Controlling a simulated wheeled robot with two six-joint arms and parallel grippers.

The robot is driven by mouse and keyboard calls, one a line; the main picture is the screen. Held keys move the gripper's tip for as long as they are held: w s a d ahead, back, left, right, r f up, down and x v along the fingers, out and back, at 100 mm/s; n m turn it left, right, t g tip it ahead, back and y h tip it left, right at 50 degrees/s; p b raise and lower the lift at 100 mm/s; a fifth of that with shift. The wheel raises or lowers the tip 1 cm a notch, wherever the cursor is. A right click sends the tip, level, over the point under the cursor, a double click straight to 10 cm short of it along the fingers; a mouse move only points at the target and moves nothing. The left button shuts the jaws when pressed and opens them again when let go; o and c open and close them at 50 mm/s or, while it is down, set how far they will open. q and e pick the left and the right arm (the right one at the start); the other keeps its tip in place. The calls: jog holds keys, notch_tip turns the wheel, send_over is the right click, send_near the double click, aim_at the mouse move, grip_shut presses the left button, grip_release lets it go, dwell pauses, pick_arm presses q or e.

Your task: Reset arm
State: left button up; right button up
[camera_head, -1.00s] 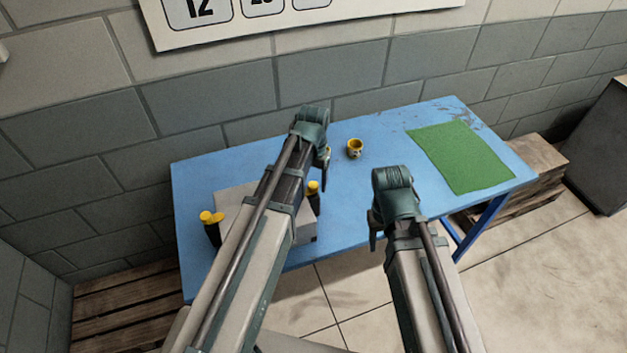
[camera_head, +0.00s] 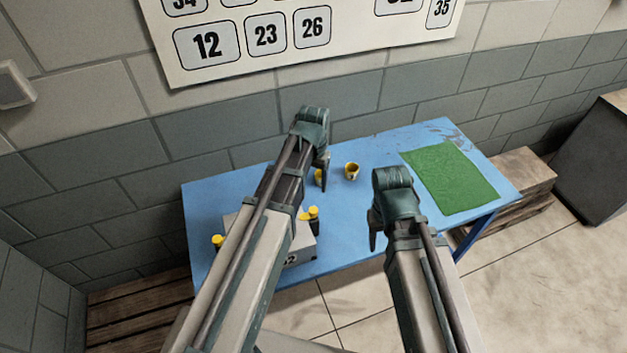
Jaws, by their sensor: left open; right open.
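My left arm reaches in from the lower left. Its gripper (camera_head: 322,172) is over the back part of the blue table (camera_head: 345,225), with its fingers partly hidden by the wrist. My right arm comes up from the lower right. Its gripper (camera_head: 374,230) is near the table's front edge, fingers pointing down. Nothing shows in either gripper. A yellow cup (camera_head: 352,171) stands on the table to the right of the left gripper. Another yellow thing (camera_head: 318,177) is partly hidden behind the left gripper.
A grey box (camera_head: 303,246) with dark, yellow-topped items (camera_head: 314,219) is partly hidden by my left arm. A green mat (camera_head: 450,177) lies on the right, clear. Wooden pallets (camera_head: 140,298) stand at the left; a numbered board hangs above.

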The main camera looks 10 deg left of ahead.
pick_arm(q)
jog(key=shift+r, duration=0.25)
jog(key=s+d+f+b, duration=0.4)
jog(key=s, duration=0.3)
jog(key=s+d+f+m+y+b, duration=0.1)
jog(key=s+d+f+b, duration=0.4)
jog(key=s, duration=0.3)
jog(key=shift+d+f, duration=0.15)
